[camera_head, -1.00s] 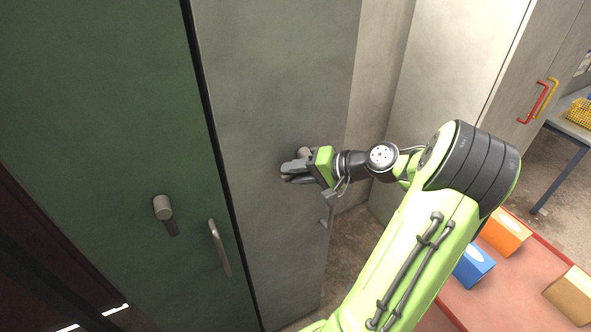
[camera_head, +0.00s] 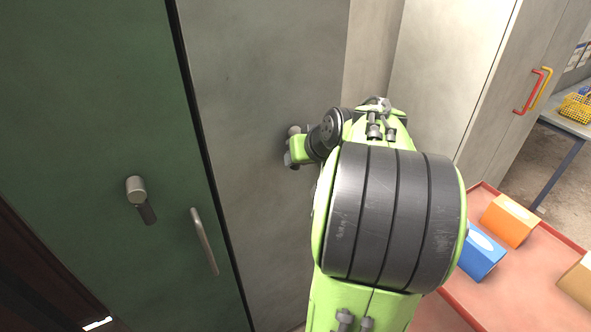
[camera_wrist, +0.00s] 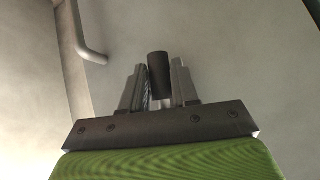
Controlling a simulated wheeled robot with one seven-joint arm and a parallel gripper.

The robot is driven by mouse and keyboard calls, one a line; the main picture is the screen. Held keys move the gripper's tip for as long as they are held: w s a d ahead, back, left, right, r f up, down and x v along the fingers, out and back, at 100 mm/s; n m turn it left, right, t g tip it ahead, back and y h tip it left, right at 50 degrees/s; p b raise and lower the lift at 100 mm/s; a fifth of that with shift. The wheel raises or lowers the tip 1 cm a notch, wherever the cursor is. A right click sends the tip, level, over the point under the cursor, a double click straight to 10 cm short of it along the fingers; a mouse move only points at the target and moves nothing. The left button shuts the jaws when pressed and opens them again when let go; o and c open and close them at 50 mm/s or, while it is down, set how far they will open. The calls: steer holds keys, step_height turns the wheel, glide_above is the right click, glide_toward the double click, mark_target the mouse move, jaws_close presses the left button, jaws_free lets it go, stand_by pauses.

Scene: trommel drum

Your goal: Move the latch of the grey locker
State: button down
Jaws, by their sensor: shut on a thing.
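The grey locker (camera_head: 255,80) stands in the middle of the head view, right of a green locker. Its latch (camera_wrist: 158,68) shows in the wrist view as a dark, rounded piece between the fingers. In the head view only the latch's round end (camera_head: 294,130) shows above my gripper, and the arm hides the rest. My gripper (camera_wrist: 160,88) is shut on the latch, with one finger on each side; it also shows against the locker door in the head view (camera_head: 288,155). The locker's bar handle (camera_wrist: 85,40) is at the upper left of the wrist view.
The green locker (camera_head: 90,90) has its own latch (camera_head: 137,190) and bar handle (camera_head: 204,241). A red-topped table (camera_head: 520,285) at right carries a blue box (camera_head: 482,254), an orange box (camera_head: 510,220) and a tan box (camera_head: 578,280). A cabinet with red and yellow handles stands behind.

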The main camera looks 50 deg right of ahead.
steer(key=shift+s+d+f+n+h+b, duration=0.15)
steer(key=shift+d+n+h+b, duration=0.2)
steer(key=shift+h+b, duration=0.7)
steer(key=shift+g+b, duration=0.3)
steer(key=c, duration=0.9)
jaws_free()
steer(key=p+v, duration=0.3)
steer(key=v, duration=1.2)
steer(key=shift+s+r, duration=0.3)
